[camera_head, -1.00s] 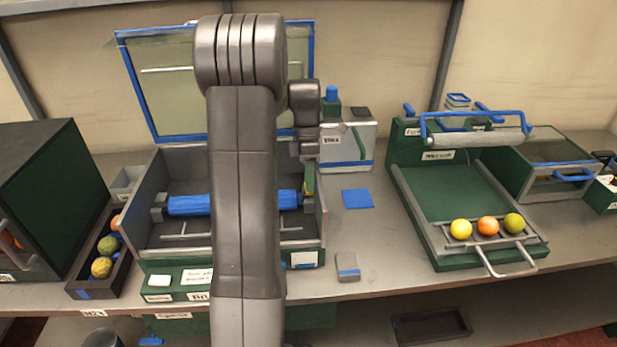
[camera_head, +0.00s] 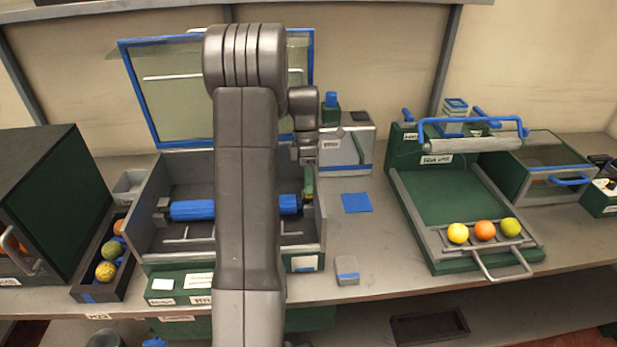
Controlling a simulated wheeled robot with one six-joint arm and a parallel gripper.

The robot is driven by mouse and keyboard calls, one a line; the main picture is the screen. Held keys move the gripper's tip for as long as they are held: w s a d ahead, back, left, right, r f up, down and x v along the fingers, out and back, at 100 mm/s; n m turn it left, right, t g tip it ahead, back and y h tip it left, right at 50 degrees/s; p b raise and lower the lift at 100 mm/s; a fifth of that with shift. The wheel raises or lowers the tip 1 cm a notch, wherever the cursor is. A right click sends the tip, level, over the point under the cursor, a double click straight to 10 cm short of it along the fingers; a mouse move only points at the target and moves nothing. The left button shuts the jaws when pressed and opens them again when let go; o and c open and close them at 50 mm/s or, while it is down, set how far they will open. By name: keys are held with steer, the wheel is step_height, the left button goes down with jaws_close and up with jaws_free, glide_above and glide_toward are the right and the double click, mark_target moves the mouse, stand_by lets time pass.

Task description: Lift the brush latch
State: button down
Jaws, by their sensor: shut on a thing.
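The blue brush roller (camera_head: 193,210) lies across the inside of the open grey box (camera_head: 140,225). My arm hides the roller's middle, and its blue right end shows past the arm. A small green and yellow piece (camera_head: 309,184), which looks like the brush latch, stands at the box's right wall, by the roller's right end. My gripper (camera_head: 307,164) points down at this piece from above and is shut on it. The fingertips are small and partly hidden, so the exact grip is hard to see.
The box's blue-framed lid (camera_head: 180,105) stands open behind. A dark crate of fruit (camera_head: 85,290) stands left. The bench between box and tray unit is mostly clear.

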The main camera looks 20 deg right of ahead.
steer(key=shift+w+r+g+p, duration=0.1)
steer(key=shift+w+g+p, duration=0.1)
steer(key=shift+g+p, duration=0.15)
steer(key=c, duration=1.3)
jaws_free()
steer(key=shift+s+f+b, duration=0.1)
steer(key=shift+f+b, duration=0.1)
steer(key=shift+b, duration=0.3)
